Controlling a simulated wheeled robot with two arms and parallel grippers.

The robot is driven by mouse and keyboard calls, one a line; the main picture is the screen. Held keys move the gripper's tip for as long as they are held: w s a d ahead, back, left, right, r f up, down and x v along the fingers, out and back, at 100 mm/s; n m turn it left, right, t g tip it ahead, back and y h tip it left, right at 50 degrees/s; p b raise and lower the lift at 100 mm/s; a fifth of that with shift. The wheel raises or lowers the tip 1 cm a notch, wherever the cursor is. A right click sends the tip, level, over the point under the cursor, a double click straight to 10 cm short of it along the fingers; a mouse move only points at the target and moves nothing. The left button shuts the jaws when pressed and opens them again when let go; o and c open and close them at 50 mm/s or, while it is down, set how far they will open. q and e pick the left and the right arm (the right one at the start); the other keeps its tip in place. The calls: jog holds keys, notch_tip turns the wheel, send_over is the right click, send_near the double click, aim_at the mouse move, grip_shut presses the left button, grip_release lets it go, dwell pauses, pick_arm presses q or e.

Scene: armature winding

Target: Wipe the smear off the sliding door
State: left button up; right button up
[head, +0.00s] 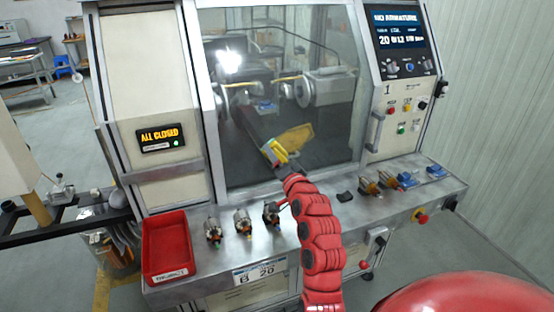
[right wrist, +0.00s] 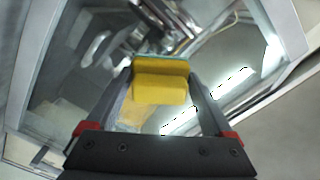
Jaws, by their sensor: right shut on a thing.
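The sliding door (head: 340,115) is a large clear pane in the front of the machine, and it is shut. A yellowish-brown smear (head: 299,136) is on its lower middle part. My right gripper (head: 275,152) is shut on a yellow sponge (head: 279,154) in front of the pane, just left of and below the smear. In the right wrist view the sponge (right wrist: 161,82) sits between both fingers, with a teal far edge, and part of the smear (right wrist: 130,113) shows behind it. I cannot tell whether the sponge touches the glass. My left gripper is not in view.
A metal ledge (head: 200,265) below the door carries a red bin (head: 168,247), several armatures (head: 243,222), a dark block (head: 345,197) and blue pieces (head: 436,171). A control panel (head: 397,60) is at right. The left panel sign (head: 160,138) reads "ALL CLOSED".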

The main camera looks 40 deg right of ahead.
jog(key=shift+x, duration=0.85)
jog(key=shift+b, duration=0.35)
jog(key=shift+s+d+f+b, duration=0.15)
jog(key=shift+d+f+b, duration=0.05)
jog(key=shift+d+b, duration=0.4)
jog(key=shift+s+d+r+b, duration=0.1)
jog(key=shift+s+d+b, duration=0.1)
jog(key=shift+d+b, duration=0.45)
jog(key=shift+s+d+r+b, duration=0.1)
jog(key=shift+s+d+b, duration=0.1)
jog(key=shift+d+b, duration=0.35)
jog(key=shift+s+d+f+b, duration=0.15)
jog(key=shift+d+b, duration=0.25)
jog(key=shift+d, duration=0.3)
jog(key=shift+s+d+b, duration=0.1)
jog(key=shift+d+b, duration=0.55)
jog(key=shift+d, duration=0.2)
jog(key=shift+s+d, duration=0.1)
jog(key=shift+d, duration=0.3)
jog(key=shift+s+d+b, duration=0.15)
jog(key=shift+d+b, duration=0.55)
jog(key=shift+d, duration=0.05)
jog(key=shift+s+d+b, duration=0.2)
jog(key=shift+d+b, duration=0.5)
jog(key=shift+d, duration=0.05)
jog(key=shift+s+d+r, duration=0.1)
jog(key=shift+d+r, duration=0.15)
jog(key=shift+d, duration=0.2)
